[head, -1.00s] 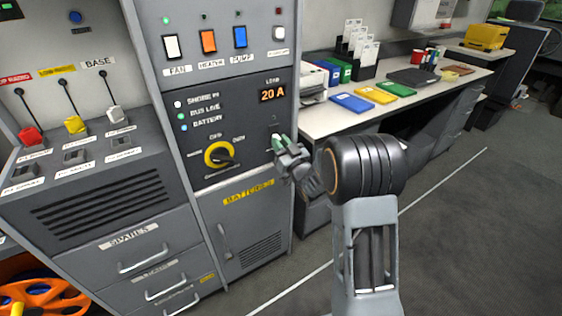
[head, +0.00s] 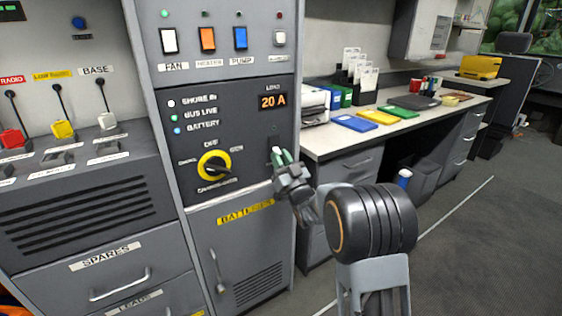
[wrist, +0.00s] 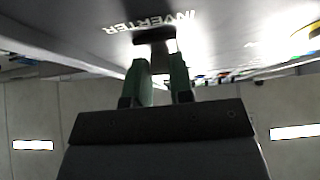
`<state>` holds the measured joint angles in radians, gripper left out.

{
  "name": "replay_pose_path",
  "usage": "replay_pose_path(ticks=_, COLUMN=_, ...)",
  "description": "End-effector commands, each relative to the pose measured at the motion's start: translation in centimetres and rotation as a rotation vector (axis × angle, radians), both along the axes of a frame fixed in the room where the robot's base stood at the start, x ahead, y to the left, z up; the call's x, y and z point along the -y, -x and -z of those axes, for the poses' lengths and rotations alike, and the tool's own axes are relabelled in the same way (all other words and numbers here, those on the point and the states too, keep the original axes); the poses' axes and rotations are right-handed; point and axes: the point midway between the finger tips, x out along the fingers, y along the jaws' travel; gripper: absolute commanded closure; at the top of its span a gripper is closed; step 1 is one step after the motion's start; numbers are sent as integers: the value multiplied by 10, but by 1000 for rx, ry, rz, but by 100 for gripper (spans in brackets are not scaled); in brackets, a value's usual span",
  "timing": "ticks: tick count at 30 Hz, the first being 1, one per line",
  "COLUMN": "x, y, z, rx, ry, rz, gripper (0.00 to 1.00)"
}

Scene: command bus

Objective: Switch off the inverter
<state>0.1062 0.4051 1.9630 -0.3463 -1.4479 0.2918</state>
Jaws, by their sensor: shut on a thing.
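The inverter switch is on the dark panel of the grey cabinet, below the orange LOAD readout (head: 272,101), which reads 20 A. My gripper (head: 281,156) is at the panel's lower right, with its green fingers covering most of the switch. In the wrist view the INVERTER label (wrist: 150,23) appears upside down, just above the dark switch part (wrist: 153,36). My gripper (wrist: 160,68) is shut on the switch there. The fingers hide the lever, so I cannot tell its position. The BATTERY, BUS LIVE and SHORE IN lamps look lit.
A yellow rotary knob (head: 214,165) sits left of my gripper, and rocker switches (head: 208,40) run above it. A BATTERIES door (head: 240,255) is below. A worktop (head: 330,139) with binders stands to the right. Grey floor at the right is clear.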

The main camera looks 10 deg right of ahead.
Motion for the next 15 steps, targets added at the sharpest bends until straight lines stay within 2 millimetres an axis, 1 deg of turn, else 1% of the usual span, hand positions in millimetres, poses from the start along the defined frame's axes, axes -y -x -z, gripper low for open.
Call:
replay_pose_path(ticks=6, x=0, y=0, z=0, rx=1, ry=0, rz=0, gripper=100)
replay_pose_path(ticks=7, x=0, y=0, z=0, rx=1, ry=0, rz=0, gripper=76)
replay_pose_path(ticks=14, x=0, y=0, z=0, rx=0, ry=0, rz=0, gripper=54)
replay_pose_path(ticks=15, x=0, y=0, z=0, rx=0, ry=0, rz=0, gripper=53)
